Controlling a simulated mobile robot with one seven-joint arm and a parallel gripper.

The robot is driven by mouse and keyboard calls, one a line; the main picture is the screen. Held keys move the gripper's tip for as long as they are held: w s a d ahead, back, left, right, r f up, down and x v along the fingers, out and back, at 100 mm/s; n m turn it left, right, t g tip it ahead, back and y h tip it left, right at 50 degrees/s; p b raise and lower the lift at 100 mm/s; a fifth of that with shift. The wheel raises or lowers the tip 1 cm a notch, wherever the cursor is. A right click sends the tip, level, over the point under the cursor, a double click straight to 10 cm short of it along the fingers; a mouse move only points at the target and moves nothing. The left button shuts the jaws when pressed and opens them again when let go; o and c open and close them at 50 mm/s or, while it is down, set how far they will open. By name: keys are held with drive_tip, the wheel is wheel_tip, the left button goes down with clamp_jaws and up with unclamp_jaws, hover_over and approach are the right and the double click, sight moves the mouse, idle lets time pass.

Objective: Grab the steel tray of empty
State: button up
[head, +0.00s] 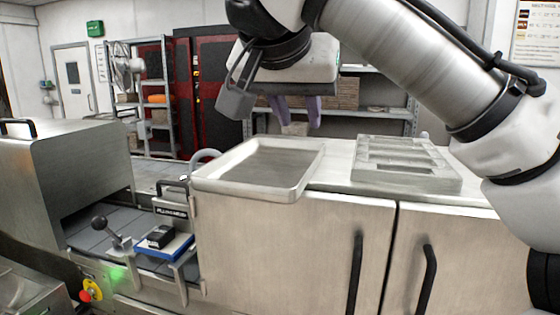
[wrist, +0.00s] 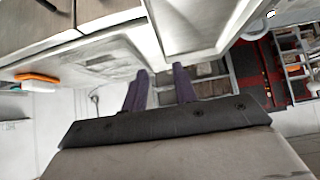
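A shallow rectangular steel tray (head: 262,165) sits on the steel cabinet top, its front edge near the cabinet's front left corner. It looks empty. Part of its pale rim and floor shows at the top of the wrist view (wrist: 195,28). My gripper (head: 299,120) hangs above and behind the tray, apart from it, with its purple fingers pointing down. The wrist view shows the two fingers (wrist: 161,72) spread with nothing between them.
A grey mould block with several cavities (head: 449,185) lies right of the tray on the same top. A conveyor with a black-knobbed lever (head: 99,223) runs at the left. Shelving (head: 375,112) stands behind. Dark handles (head: 357,270) stick out from the cabinet front.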

approach(313, 162)
drive_tip(key=x, duration=0.4)
drive_tip(key=shift+w+a, duration=0.25)
drive_tip(key=shift+w, duration=0.05)
drive_tip(key=p+x, duration=0.1)
drive_tip(key=x, duration=0.1)
drive_tip(key=p+x, duration=0.1)
drive_tip(key=x, duration=0.1)
drive_tip(key=shift+d+r, duration=0.2)
drive_tip(key=shift+d, duration=0.15)
drive_tip(key=shift+w+d+f, duration=0.15)
drive_tip(key=shift+w+f, duration=0.3)
drive_tip(key=shift+f, duration=0.05)
clamp_jaws()
